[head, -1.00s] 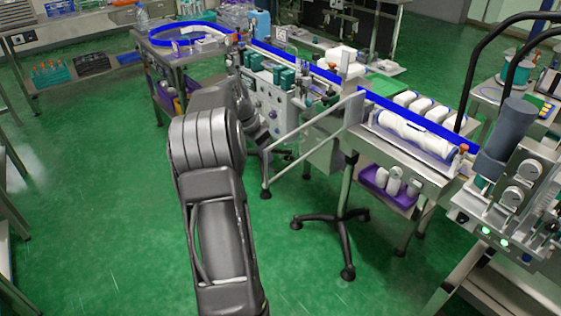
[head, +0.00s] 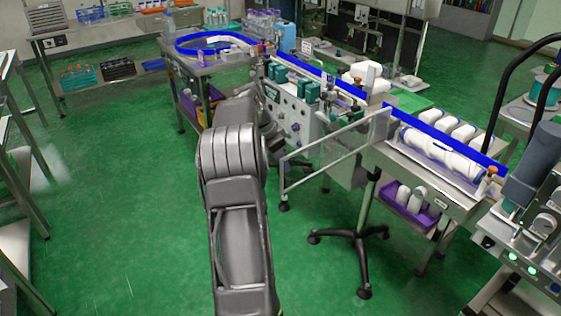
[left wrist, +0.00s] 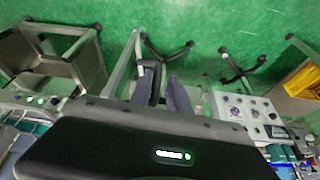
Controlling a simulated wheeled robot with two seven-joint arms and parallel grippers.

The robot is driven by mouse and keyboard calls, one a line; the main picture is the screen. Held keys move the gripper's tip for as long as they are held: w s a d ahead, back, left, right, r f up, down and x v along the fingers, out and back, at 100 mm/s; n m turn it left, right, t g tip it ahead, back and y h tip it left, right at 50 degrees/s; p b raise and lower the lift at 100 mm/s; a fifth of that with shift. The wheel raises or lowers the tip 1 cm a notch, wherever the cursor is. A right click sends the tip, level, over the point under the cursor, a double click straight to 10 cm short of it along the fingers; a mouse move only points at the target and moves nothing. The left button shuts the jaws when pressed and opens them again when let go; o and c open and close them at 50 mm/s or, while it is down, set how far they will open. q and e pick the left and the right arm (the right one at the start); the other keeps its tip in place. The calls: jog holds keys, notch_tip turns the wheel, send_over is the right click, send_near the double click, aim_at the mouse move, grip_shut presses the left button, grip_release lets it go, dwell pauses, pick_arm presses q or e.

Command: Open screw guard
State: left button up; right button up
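The screw guard (head: 335,150) appears to be the clear panel in a pale metal frame that sticks out from the line's front in the head view. Its frame bar (left wrist: 121,68) seems to show in the left wrist view, just left of my fingers. My left gripper (left wrist: 165,88) has two dark fingers with a narrow gap between them, and I see nothing held. In the head view my left arm comes up from the bottom and largely hides this gripper, left of the guard. Contact with the frame cannot be told. My right gripper is out of view.
The conveyor line with blue rails (head: 430,127) runs from back left to front right. A control box with knobs (head: 285,112) stands behind my left arm. A wheeled stand (head: 360,236) is below the guard. Green floor (head: 120,210) is open at left.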

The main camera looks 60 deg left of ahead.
pick_arm(q)
jog(key=shift+w+d+r, duration=0.15)
jog(key=shift+w+r, duration=0.2)
jog(key=shift+w, duration=0.2)
jog(key=shift+s+r, duration=0.15)
jog(key=shift+r, duration=0.35)
jog(key=s+v, duration=0.1)
jog(key=v, duration=0.5)
jog(key=shift+s+b, duration=0.2)
jog(key=shift+b, duration=0.2)
jog(key=shift+s, duration=0.1)
